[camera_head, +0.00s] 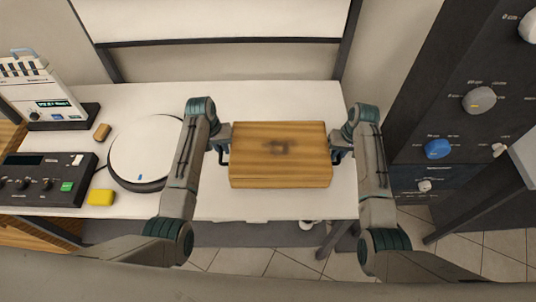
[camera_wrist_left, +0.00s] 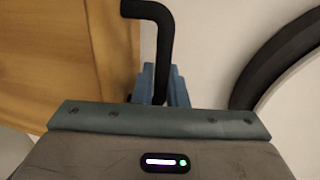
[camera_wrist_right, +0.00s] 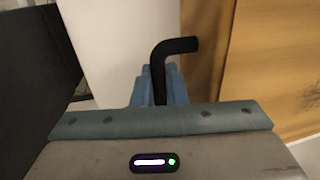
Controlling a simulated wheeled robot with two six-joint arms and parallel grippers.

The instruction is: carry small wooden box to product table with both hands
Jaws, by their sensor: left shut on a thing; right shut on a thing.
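The small wooden box (camera_head: 280,170) is held level between my two grippers, over the front middle of the white product table (camera_head: 250,208). A dark mark shows on its top. My left gripper (camera_head: 222,152) is shut on a black handle on the box's left side; the handle (camera_wrist_left: 158,40) rises from the fingers in the left wrist view. My right gripper (camera_head: 338,150) is shut on the right-side handle, and this handle (camera_wrist_right: 165,58) shows in the right wrist view. Whether the box's underside touches the table is hidden.
A round white turntable (camera_head: 147,150) stands just left of my left arm. Further left are a black control box (camera_head: 45,178), a yellow block (camera_head: 101,197), a small brown block (camera_head: 102,132) and a white device (camera_head: 35,88). A dark panel with knobs (camera_head: 455,90) stands at the right.

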